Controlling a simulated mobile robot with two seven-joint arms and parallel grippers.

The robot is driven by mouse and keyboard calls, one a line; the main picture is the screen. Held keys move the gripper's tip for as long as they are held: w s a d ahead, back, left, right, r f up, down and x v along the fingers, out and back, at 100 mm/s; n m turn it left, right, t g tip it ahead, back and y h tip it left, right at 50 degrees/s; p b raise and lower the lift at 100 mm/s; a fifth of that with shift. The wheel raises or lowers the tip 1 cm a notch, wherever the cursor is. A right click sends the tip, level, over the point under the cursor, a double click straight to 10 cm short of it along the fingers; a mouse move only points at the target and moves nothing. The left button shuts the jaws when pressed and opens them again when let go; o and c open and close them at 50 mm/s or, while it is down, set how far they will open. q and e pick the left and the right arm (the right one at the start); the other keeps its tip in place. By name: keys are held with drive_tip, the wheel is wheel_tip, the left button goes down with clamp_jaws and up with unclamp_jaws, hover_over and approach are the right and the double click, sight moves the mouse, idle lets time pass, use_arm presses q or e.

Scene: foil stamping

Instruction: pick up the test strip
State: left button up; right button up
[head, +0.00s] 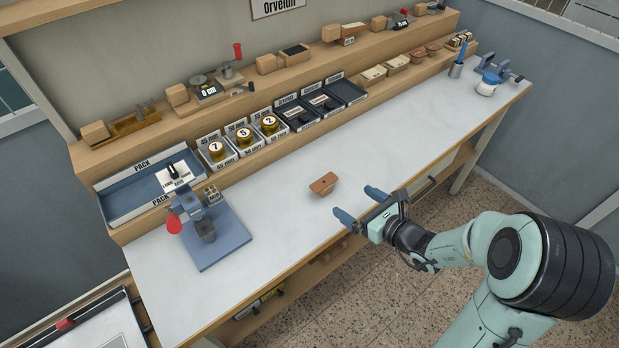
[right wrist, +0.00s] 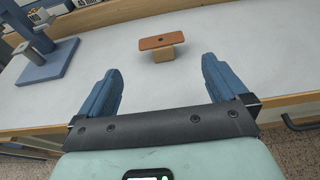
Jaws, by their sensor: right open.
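The test strip (head: 323,183) looks like a small flat brown piece with a dark dot or hole, and it rests on a small wooden block on the white worktop. In the right wrist view the strip (right wrist: 161,41) lies ahead of the fingers, near the middle, with the block (right wrist: 164,55) under it. My right gripper (head: 359,205) is open and empty at the front edge of the table, with its blue fingers pointing toward the strip, apart from it. In the right wrist view the gripper (right wrist: 160,85) has its fingers spread wide. My left gripper is not in view.
A blue stamping press (head: 218,238) stands on the left of the worktop (head: 285,230). A blue PACK tray (head: 127,203) and bins with gold rolls (head: 244,137) line the back. A cup (head: 456,69) and blue clamp stand far right. The worktop around the strip is clear.

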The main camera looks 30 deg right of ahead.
sight(325, 183)
drive_tip(key=x, duration=1.2)
drive_tip(key=shift+f, duration=0.15)
drive_tip(key=shift+s, duration=0.1)
drive_tip(key=c, duration=0.7)
